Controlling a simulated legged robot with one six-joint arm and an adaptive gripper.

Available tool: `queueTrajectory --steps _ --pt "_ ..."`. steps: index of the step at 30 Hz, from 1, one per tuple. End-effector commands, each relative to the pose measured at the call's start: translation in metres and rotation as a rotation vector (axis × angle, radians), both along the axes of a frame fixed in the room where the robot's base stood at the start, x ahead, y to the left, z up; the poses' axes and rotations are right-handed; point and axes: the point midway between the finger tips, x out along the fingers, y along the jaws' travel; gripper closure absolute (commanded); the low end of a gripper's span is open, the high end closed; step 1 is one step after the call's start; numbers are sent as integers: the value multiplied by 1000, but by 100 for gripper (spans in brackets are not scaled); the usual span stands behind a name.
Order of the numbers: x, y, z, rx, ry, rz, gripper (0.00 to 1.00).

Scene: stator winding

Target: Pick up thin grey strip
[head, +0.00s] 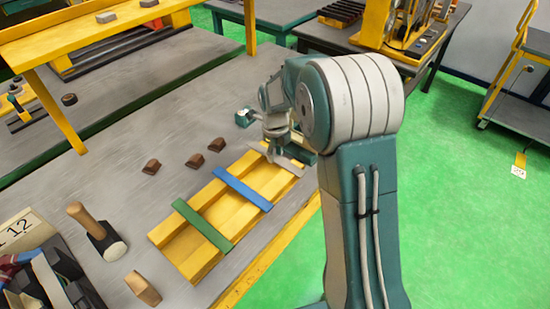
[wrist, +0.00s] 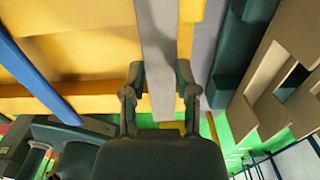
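The thin grey strip (head: 289,162) lies across the far end of a yellow frame (head: 192,263), partly hidden by my gripper. In the wrist view the grey strip (wrist: 158,45) runs from the top edge down between my fingers. My gripper (head: 279,150) is low over the strip's middle part. In the wrist view my gripper (wrist: 160,78) has one finger on each side of the strip, very near its edges. I cannot tell whether they press on it. A blue strip (head: 243,188) and a green strip (head: 203,226) also lie across the frame.
Several small brown blocks (head: 195,160) lie left of the frame. A mallet (head: 97,232) and a bin of parts (head: 45,280) are at the lower left. A yellow shelf (head: 75,38) stands over the table's far left. The table's yellow edge (head: 265,262) is close on the right.

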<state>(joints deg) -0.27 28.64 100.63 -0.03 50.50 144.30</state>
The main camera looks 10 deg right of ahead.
Motion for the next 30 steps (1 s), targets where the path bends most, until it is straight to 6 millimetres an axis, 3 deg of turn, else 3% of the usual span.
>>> queueTrajectory --steps 11,16,22,30 --pt "-2 0 -4 0 9 0 100" --pt "-2 0 3 1 9 0 100" --pt "-3 -1 33 0 3 -1 100" --pt "-47 -18 89 0 -2 -2 100"
